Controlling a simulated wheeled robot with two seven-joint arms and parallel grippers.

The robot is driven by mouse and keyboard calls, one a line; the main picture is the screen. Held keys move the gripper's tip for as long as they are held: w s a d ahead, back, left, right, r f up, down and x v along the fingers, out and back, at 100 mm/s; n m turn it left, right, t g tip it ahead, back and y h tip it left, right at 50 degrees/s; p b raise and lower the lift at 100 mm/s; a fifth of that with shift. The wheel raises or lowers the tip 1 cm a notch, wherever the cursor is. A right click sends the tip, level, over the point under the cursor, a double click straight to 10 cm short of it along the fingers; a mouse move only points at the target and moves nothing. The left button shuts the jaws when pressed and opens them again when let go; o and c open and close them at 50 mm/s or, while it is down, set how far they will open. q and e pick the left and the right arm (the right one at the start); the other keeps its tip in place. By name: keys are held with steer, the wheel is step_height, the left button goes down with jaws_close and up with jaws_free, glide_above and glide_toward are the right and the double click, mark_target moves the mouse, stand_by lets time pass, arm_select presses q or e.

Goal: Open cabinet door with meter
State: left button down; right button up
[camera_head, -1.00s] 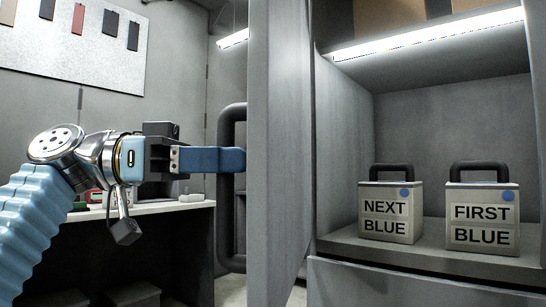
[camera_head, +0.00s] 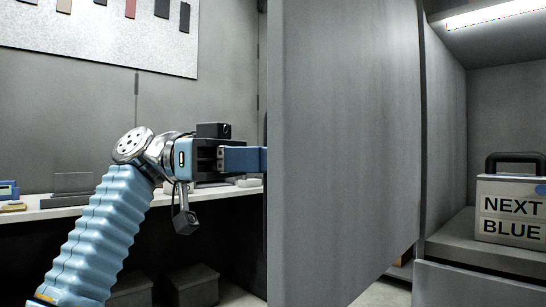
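The grey cabinet door (camera_head: 345,150) stands open, its broad inner face towards me. My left gripper (camera_head: 258,160) is at the door's left edge, its blue fingers seen from the side and their tips partly hidden by the door. In the earlier frame those fingers cross the dark vertical door handle on the outer face. The handle is now almost wholly hidden behind the door. The fingers stay at the handle as the door swings, so they appear shut on it. My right gripper is not in view. No meter can be seen.
In the open cabinet at right, a box marked NEXT BLUE (camera_head: 511,208) stands on a shelf (camera_head: 480,252) under a light strip (camera_head: 500,13). A white worktop (camera_head: 60,212) with small items runs along the left wall. Dark bins (camera_head: 192,285) are below it.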

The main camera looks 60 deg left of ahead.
arm_select(q)
steer(key=shift+w+r, duration=0.1)
steer(key=c, duration=1)
jaws_free()
steer(key=shift+w, duration=0.1)
steer(key=shift+c, duration=0.2)
steer(key=p+v, duration=0.5)
steer(key=v, duration=0.8)
steer(key=shift+s+a+p, duration=0.25)
steer(key=shift+s+p, duration=0.05)
